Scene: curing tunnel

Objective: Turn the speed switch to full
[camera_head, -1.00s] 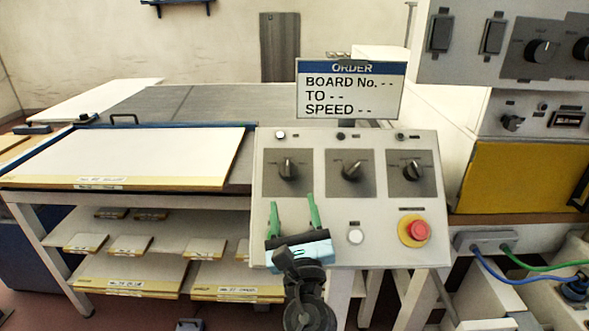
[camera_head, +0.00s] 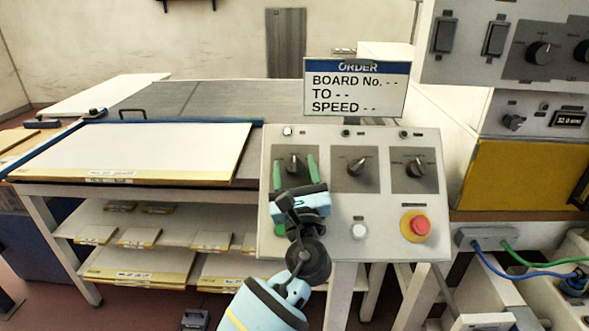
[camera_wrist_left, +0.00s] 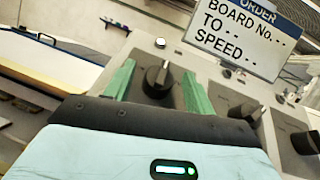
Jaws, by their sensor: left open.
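A sloped grey control panel (camera_head: 386,150) carries three black rotary knobs: left (camera_head: 293,164), middle (camera_head: 356,166) and right (camera_head: 415,167). Their labels are too small to read, so I cannot tell which is the speed switch. The left knob points about straight up; the middle one is tilted to the right. My left gripper (camera_head: 295,169) is open, its green fingers on either side of the left knob. In the left wrist view the left knob (camera_wrist_left: 158,78) stands between the fingers (camera_wrist_left: 157,88), with no clear contact. My right gripper is not in view.
An order sign (camera_head: 355,88) stands behind the panel, its values blank dashes. A red stop button (camera_head: 416,226), a white button (camera_head: 358,231) and a green button (camera_head: 279,230) sit low on the panel. A board table (camera_head: 60,170) is at left, a yellow-fronted machine (camera_head: 515,176) at right.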

